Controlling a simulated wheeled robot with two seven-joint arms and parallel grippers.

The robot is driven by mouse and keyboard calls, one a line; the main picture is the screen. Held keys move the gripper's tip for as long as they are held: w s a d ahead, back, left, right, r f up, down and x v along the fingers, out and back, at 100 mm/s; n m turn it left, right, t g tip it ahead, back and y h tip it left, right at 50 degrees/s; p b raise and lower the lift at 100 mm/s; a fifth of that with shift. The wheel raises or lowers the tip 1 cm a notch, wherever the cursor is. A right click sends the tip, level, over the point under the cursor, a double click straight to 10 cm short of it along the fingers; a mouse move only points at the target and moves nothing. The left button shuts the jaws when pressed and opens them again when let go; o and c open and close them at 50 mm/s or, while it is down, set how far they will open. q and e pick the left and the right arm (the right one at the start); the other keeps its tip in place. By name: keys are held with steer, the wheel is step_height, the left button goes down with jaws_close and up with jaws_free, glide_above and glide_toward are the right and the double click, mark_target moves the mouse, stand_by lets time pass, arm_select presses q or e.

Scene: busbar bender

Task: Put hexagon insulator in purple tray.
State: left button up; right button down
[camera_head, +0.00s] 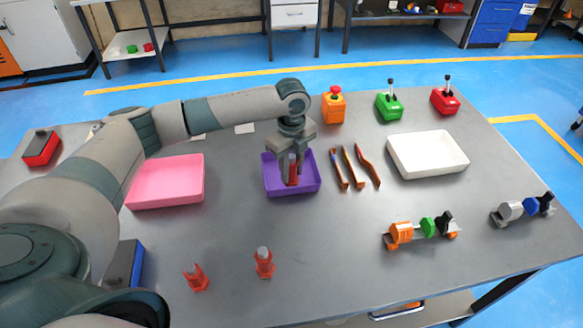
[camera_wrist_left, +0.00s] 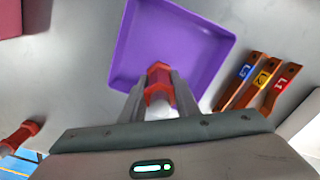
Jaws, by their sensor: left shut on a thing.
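My left gripper (camera_head: 292,160) is shut on a red hexagon insulator (camera_head: 293,172) with a pale end. The insulator is upright, over the inside of the purple tray (camera_head: 309,186); I cannot tell whether it touches the tray floor. In the left wrist view the insulator (camera_wrist_left: 158,82) shows between the fingers, with the purple tray (camera_wrist_left: 205,50) around and beneath it. My right gripper is not in view.
A pink tray (camera_head: 166,183) lies left of the purple tray. Several copper bars (camera_head: 356,168) lie just right of it, then a white tray (camera_head: 428,155). Orange, green and red boxes stand behind. Clamp-like parts (camera_head: 421,230) stand front right.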

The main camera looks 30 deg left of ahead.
arm_select(q)
steer(key=o, duration=1.1)
steer(key=shift+f, duration=0.1)
steer(key=shift+o, duration=0.2)
steer(key=shift+r, duration=0.75)
step_height(320, 180, up, 9)
steer(key=b, duration=0.3)
steer(key=shift+r, duration=0.9)
steer(key=shift+s+f, duration=0.1)
